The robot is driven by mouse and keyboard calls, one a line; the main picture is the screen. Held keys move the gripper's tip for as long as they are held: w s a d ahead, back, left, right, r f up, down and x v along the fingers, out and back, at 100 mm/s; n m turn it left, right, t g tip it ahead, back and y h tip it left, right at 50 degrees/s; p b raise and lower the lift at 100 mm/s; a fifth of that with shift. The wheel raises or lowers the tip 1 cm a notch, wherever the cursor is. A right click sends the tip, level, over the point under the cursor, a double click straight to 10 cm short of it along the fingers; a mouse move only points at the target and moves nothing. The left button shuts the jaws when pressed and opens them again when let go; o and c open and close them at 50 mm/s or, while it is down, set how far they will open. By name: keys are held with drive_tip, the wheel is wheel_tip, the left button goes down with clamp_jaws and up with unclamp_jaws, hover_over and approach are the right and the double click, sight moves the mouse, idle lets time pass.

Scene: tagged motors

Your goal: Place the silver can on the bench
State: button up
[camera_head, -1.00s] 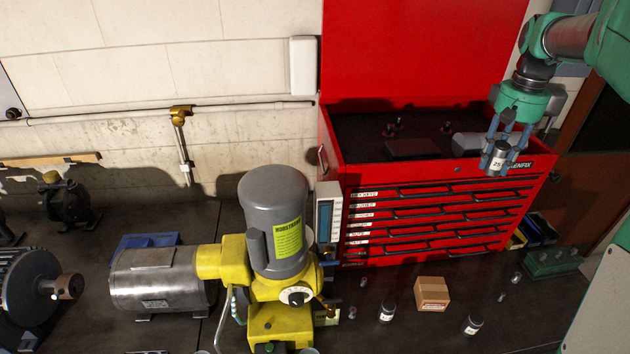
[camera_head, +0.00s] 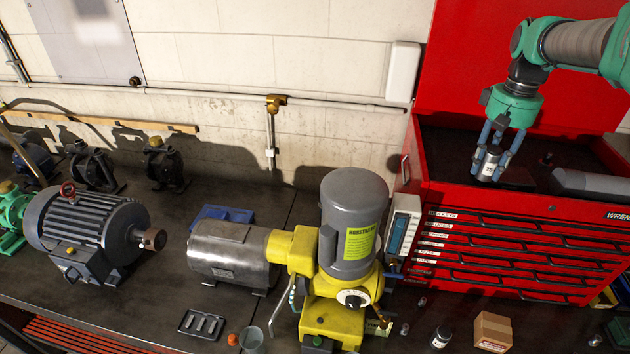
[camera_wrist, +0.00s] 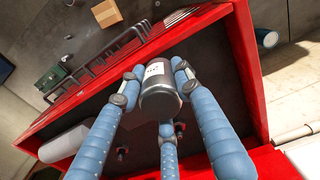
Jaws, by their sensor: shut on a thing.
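The silver can (camera_head: 488,165) has a white label on its side and is held in my gripper (camera_head: 490,160), in the air over the open top of the red tool chest. In the wrist view the can (camera_wrist: 161,103) sits between the blue fingers of my gripper (camera_wrist: 158,98), which are shut around it. The bench (camera_head: 250,305) is the dark surface along the wall, to the left of and in front of the chest.
The red tool chest (camera_head: 520,240) stands at the right. A yellow and grey pump (camera_head: 350,230) with a steel motor fills the middle. A large grey motor (camera_head: 85,230) is at the left. A jar (camera_head: 441,337), a cardboard box (camera_head: 492,332) and a small tray (camera_head: 201,323) lie in front.

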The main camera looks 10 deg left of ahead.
drive_tip(key=s+a+n+p, duration=0.15)
drive_tip(key=a+n, duration=0.25)
drive_tip(key=a, duration=1.7)
drive_tip(key=s+a+n+p, duration=0.1)
drive_tip(key=s+a+n, duration=0.2)
drive_tip(key=a, duration=1.9)
drive_tip(key=s+a+n+p, duration=0.2)
drive_tip(key=s+a+n, duration=0.5)
drive_tip(key=s+a, duration=2.55)
drive_tip(key=f, duration=1.3)
drive_tip(key=a+f, duration=0.1)
drive_tip(key=f, duration=1.3)
drive_tip(key=w+f, duration=0.1)
drive_tip(key=f, duration=1.3)
drive_tip(key=shift+a+f, duration=0.15)
drive_tip(key=shift+a, duration=0.05)
drive_tip(key=shift+w+a, duration=0.1)
drive_tip(key=w+a, duration=0.2)
drive_tip(key=a, duration=0.2)
drive_tip(key=w+a+f+p, duration=0.1)
drive_tip(key=w+a, duration=0.1)
drive_tip(key=a, duration=0.3)
drive_tip(key=w+a, duration=0.2)
drive_tip(key=a, duration=0.3)
drive_tip(key=shift+w+a+f+p, duration=0.2)
drive_tip(key=shift+w+p, duration=0.05)
drive_tip(key=shift+p, duration=0.1)
drive_tip(key=shift+f, duration=0.15)
